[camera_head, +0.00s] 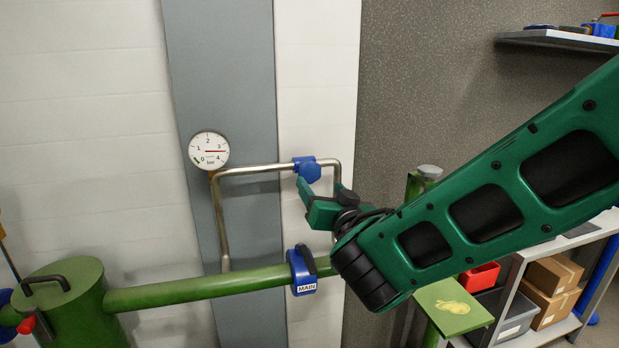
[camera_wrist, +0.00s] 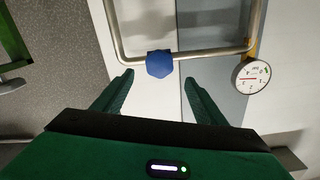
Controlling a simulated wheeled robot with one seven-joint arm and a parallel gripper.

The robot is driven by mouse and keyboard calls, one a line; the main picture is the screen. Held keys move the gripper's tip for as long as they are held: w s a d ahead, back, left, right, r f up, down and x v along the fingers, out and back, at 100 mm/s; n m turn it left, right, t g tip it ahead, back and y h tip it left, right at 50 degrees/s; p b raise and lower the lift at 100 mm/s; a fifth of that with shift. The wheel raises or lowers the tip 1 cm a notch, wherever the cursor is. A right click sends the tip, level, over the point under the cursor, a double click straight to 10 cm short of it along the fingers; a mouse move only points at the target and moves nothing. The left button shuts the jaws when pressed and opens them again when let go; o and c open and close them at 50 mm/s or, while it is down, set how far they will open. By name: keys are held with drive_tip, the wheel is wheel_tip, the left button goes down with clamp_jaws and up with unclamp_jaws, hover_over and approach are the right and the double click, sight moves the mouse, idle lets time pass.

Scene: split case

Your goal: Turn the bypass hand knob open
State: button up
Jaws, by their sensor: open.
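The blue bypass hand knob (camera_head: 309,171) sits on the thin metal bypass pipe (camera_head: 255,169), above the thick green pipe. In the wrist view the knob (camera_wrist: 159,64) is a blue faceted shape just beyond my fingertips, roughly centred between them. My gripper (camera_head: 304,197) is at the knob, just below it in the head view. In the wrist view my gripper (camera_wrist: 158,76) has its two green fingers spread wide with nothing between them. I cannot tell from the markings how far the knob is turned.
A blue valve labelled MAIN (camera_head: 303,270) sits on the green pipe (camera_head: 190,291) below. A pressure gauge (camera_head: 209,150) is at the left end of the bypass pipe. A green vessel (camera_head: 75,305) stands lower left. Shelving with boxes (camera_head: 552,275) is at the right.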

sight(311, 173)
drive_tip(key=x, duration=0.9)
drive_tip(key=shift+d+f, duration=0.1)
